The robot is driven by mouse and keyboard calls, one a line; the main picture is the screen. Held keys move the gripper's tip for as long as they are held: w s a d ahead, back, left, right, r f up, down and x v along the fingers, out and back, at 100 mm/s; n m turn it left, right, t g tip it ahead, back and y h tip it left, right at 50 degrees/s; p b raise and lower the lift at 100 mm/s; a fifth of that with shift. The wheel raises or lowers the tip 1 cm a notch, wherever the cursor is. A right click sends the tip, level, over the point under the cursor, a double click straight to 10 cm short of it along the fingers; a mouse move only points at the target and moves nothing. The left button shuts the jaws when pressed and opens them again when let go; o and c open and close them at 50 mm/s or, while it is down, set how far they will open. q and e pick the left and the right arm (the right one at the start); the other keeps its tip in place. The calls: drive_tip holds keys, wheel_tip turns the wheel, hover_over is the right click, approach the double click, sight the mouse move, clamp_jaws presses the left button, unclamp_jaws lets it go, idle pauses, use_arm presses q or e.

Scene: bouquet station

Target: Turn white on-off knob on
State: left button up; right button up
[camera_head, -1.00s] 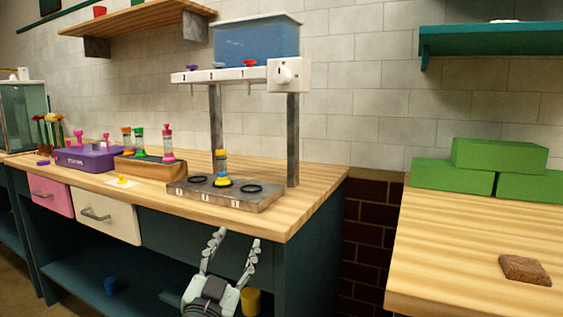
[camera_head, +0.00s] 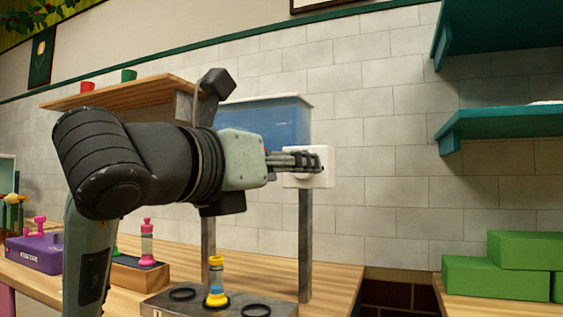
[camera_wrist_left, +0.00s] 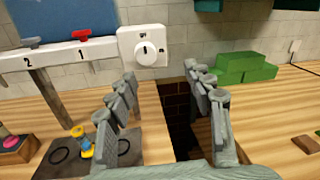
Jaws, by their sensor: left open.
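The white on-off knob (camera_wrist_left: 146,49) is round, with a short dark mark, on a square white box (camera_wrist_left: 125,37) at the right end of the dispenser's white bar. In the head view the box (camera_head: 322,181) is partly covered by my left gripper (camera_head: 318,160), and the knob is hidden behind the fingers. In the left wrist view my left gripper (camera_wrist_left: 159,72) is open and empty, its fingertips just below and to either side of the knob. I cannot tell if they touch. My right gripper is not in view.
A blue tank (camera_head: 285,120) stands above the bar, with a red valve (camera_wrist_left: 82,34) beside the knob box. Below, a grey stand (camera_head: 270,309) holds a yellow-ended vial (camera_head: 216,282). Green blocks (camera_head: 495,278) sit at the right. A teal shelf (camera_head: 510,120) is on the wall.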

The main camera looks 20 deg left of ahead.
use_arm(q)
drive_tip(key=w+n+y+p, duration=0.1)
drive_tip(key=w, duration=0.6)
drive_tip(key=shift+w+a+r+y, duration=0.15)
drive_tip(key=shift+w+a+y, duration=0.15)
drive_tip(key=shift+w+a, duration=0.15)
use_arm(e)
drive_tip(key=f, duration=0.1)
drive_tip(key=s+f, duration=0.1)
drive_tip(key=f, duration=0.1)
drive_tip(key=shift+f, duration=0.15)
use_arm(q)
drive_tip(key=shift+c, duration=0.4)
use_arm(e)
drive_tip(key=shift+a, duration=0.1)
use_arm(q)
drive_tip(key=c, duration=1.1)
